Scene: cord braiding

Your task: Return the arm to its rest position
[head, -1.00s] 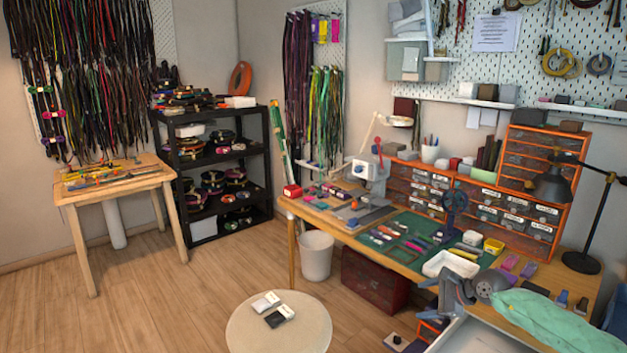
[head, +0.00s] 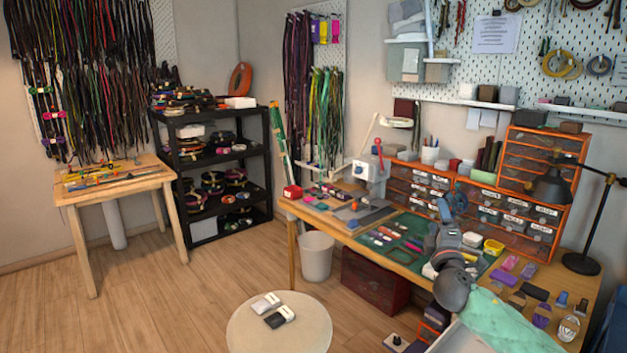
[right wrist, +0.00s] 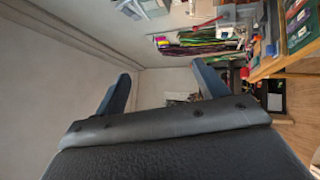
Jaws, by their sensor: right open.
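The wrist view looks toward a bare wall and hanging cords. My left arm and gripper are not in view.
A black desk lamp (head: 552,188) stands right of my arm, and orange drawer units (head: 535,205) stand behind it. Small purple pieces (head: 541,320) lie at the bench's right end. A round table (head: 298,335) stands in front.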

